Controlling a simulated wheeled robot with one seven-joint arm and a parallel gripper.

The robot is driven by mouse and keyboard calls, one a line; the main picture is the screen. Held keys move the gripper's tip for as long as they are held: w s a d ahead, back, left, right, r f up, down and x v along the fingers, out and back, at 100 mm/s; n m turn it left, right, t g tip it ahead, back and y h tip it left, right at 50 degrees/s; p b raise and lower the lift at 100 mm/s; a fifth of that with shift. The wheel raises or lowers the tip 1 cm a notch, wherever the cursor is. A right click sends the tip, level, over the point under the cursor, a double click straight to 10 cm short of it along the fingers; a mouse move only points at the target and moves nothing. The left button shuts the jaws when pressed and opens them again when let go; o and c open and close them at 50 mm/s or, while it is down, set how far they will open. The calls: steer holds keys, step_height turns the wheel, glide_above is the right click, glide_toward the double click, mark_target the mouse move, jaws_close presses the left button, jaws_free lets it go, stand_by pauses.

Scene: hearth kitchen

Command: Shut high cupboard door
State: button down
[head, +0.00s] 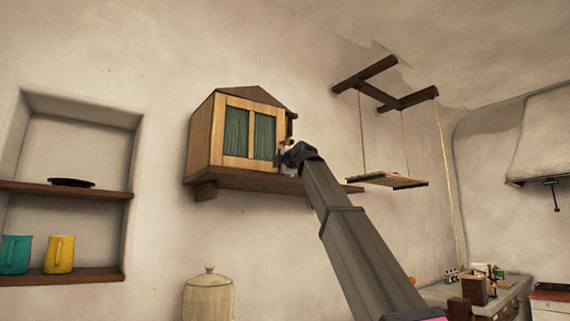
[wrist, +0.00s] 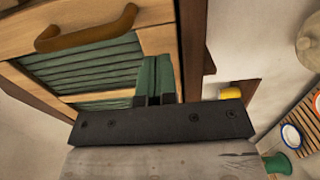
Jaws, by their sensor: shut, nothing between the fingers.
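The high cupboard (head: 203,135) is a small wooden box with a peaked top, fixed to the wall. Its door (head: 250,160) has a pale frame and green panels; it looks nearly flush with the front, but I cannot tell whether a small gap is left. In the wrist view the door's curved wooden handle (wrist: 88,35) shows above the green panel (wrist: 85,68). My gripper (head: 284,158) is shut and empty at the door's lower right edge. Its fingertips (wrist: 155,101) overlap the door's edge in the wrist view; contact is unclear.
A wooden ledge (head: 235,181) runs under the cupboard. A rope-hung shelf (head: 388,180) is to the right of my arm. A wall niche with a teal mug (head: 15,255), a yellow mug (head: 60,254) and a dark plate (head: 71,182) is at left. A lidded jar (head: 208,298) stands below.

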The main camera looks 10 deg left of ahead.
mark_target(271, 173)
steer(key=shift+x, duration=1.65)
steer(key=shift+x, duration=1.6)
steer(key=shift+w+d+r, duration=0.1)
steer(key=shift+w, duration=0.05)
